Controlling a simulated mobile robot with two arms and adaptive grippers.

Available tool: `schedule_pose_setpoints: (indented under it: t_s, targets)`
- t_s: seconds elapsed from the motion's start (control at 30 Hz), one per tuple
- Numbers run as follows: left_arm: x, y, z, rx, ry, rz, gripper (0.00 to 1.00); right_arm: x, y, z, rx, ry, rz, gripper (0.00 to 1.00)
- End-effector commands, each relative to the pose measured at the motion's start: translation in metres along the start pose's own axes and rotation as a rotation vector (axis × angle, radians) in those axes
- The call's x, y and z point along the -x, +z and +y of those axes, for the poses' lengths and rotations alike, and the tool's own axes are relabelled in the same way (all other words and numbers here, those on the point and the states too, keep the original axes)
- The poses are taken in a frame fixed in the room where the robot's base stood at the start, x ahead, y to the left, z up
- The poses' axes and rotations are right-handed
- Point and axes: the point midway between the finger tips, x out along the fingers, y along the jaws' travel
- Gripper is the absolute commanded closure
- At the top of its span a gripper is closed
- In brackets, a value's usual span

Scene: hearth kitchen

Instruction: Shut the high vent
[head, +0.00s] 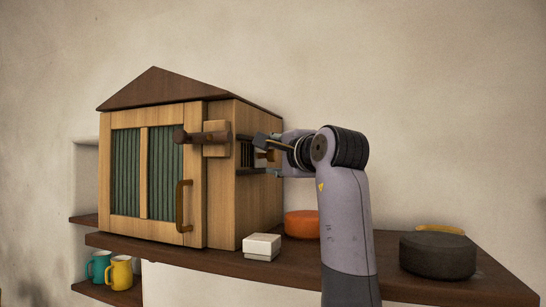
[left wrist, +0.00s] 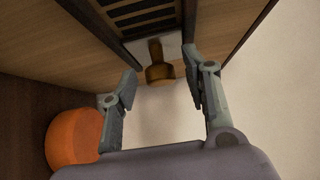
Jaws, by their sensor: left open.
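A wooden house-shaped cabinet (head: 220,220) with a dark gabled roof stands on the shelf. On its right side wall is a vent with dark slats (head: 246,153), partly hidden by my gripper in the head view. The left wrist view shows the dark slats (left wrist: 140,14) at the top and a brown knob (left wrist: 158,72) on a pale plate just below them. Slats show, so the vent looks at least partly open. My left gripper (left wrist: 167,92) is open at the vent, its fingers either side of the knob; I cannot tell whether they touch it. My right gripper is not in view.
The cabinet front has a green-slatted door with a handle (head: 183,206) and a protruding wooden latch (head: 215,138). On the shelf (head: 320,262) are a white box (head: 262,247), an orange round pot (head: 302,224) and a dark round pot (head: 437,256). Mugs (head: 120,272) stand below left.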

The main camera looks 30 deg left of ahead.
Motion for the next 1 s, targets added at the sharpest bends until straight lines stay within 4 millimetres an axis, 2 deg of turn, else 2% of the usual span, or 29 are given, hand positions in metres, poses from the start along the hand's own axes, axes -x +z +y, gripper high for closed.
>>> schedule_pose_setpoints:
  t_s: [0.1, 0.73, 1.0]
  targets:
    - [0.0001, -0.0001, -0.0001, 0.000, 0.000, 0.000, 0.58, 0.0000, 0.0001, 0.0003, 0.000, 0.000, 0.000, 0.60]
    - [-0.0003, -0.0004, 0.0008, -0.001, 0.002, 0.000, 1.00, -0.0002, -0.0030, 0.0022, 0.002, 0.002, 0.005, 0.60]
    - [-0.0002, -0.0007, 0.0009, -0.001, 0.002, 0.001, 1.00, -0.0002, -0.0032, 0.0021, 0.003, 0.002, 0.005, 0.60]
